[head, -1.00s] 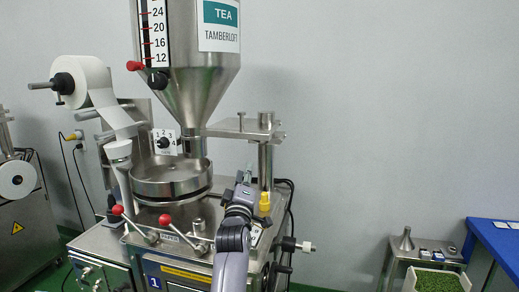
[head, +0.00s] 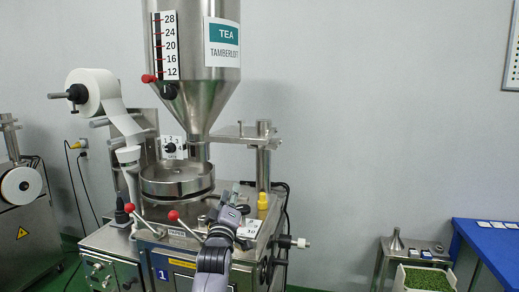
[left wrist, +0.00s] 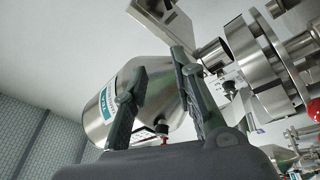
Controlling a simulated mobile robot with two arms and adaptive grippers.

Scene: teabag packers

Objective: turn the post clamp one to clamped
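The machine marked 1 has a steel post (head: 263,168) at its right, with a flat bracket (head: 235,133) reaching from it to the hopper (head: 195,95). A yellow knob (head: 262,200) sits low by the post. I cannot tell for certain which part is the post clamp, or its setting. My left gripper (head: 230,190) is in front of the machine top, left of the yellow knob and right of the round pan (head: 177,181). In the left wrist view its fingers (left wrist: 159,62) are apart and empty, with the hopper (left wrist: 105,108) behind them. My right gripper is not in view.
Two red-knobbed levers (head: 173,215) stand at the machine's front. A paper roll (head: 92,92) is at upper left. A dial (head: 171,148) marked 1 2 3 is behind the pan. A green-filled tray (head: 425,279) and a blue table (head: 490,245) are at right.

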